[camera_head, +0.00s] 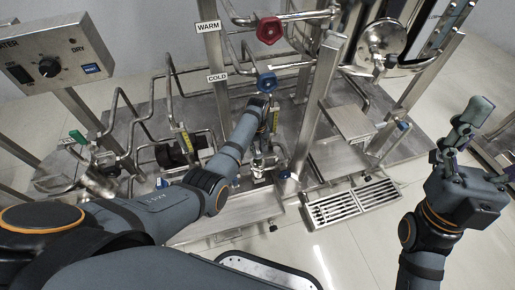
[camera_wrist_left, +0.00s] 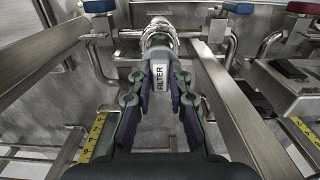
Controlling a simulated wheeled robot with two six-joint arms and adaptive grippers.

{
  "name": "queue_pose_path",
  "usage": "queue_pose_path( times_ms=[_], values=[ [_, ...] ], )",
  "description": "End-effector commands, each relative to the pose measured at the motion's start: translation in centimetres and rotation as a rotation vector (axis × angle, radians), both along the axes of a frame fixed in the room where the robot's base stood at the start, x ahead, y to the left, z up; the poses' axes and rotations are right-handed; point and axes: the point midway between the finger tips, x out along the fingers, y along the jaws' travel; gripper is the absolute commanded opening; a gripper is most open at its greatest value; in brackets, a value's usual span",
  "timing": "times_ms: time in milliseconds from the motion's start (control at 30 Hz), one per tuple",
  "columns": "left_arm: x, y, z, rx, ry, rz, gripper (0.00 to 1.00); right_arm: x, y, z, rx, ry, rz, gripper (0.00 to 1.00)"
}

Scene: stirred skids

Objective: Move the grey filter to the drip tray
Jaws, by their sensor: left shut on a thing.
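My left gripper (camera_wrist_left: 160,92) is closed around a part bearing a white FILTER label (camera_wrist_left: 159,77), the filter, in the left wrist view. A shiny metal cylinder (camera_wrist_left: 158,37) lies just beyond the fingertips; I cannot tell whether it is joined to the filter. In the head view my left forearm reaches into the pipework and hides much of the grip. The drip tray (camera_head: 352,203), a slotted metal grille, lies on the right front of the skid, apart from the left gripper. My right gripper (camera_head: 466,127) is raised beyond the tray's right side; its finger gap is unclear.
Red (camera_head: 269,30) and blue (camera_head: 266,82) valve handles stand on the pipes behind the left arm. A steel upright (camera_head: 318,95) rises between the left arm and the tray side. A heater control box (camera_head: 50,62) is at far left. The space above the tray looks clear.

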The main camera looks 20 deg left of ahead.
Motion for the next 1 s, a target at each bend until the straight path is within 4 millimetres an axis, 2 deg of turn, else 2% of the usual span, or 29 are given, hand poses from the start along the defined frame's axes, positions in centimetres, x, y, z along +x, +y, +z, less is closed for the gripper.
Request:
queue_pose_path(
  times_ms=[33, 200, 500, 567, 633, 767, 867, 900, 967, 1000],
  values=[
    [0.0, 0.0, 1.0, 0.000, 0.000, 0.000, 0.00, 0.0, 0.0, 1.0, 0.000, 0.000, 0.000, 0.78],
    [0.0, 0.0, 2.1, 0.000, 0.000, 0.000, 0.00, 0.0, 0.0, 2.3, 0.000, 0.000, 0.000, 0.78],
    [0.0, 0.0, 1.9, 0.000, 0.000, 0.000, 0.00, 0.1, 0.0, 2.1, 0.000, 0.004, 0.000, 0.78],
    [0.0, 0.0, 1.9, 0.000, 0.000, 0.000, 0.00, 0.5, 0.0, 1.8, 0.000, 0.027, -0.002, 0.78],
    [0.0, 0.0, 1.9, 0.000, 0.000, 0.000, 0.00, 1.8, -0.1, 0.9, 0.002, 0.092, -0.005, 0.78],
    [0.0, 0.0, 1.9, 0.000, 0.000, 0.000, 0.00, 6.2, -0.3, -2.7, 0.007, 0.328, -0.018, 0.78],
    [0.0, 0.0, 1.9, 0.000, 0.000, 0.000, 0.00, 9.8, -0.5, -7.3, 0.009, 0.562, -0.029, 0.78],
    [0.0, 0.0, 1.9, 0.000, 0.000, 0.000, 0.00, 10.9, -0.6, -9.3, 0.010, 0.655, -0.033, 0.78],
    [0.0, 0.0, 1.9, 0.000, 0.000, 0.000, 0.00, 12.3, -0.7, -12.5, 0.011, 0.792, -0.036, 0.78],
    [0.0, 0.0, 1.9, 0.000, 0.000, 0.000, 0.00, 13.1, -0.8, -14.8, 0.011, 0.882, -0.039, 0.78]
  ],
)
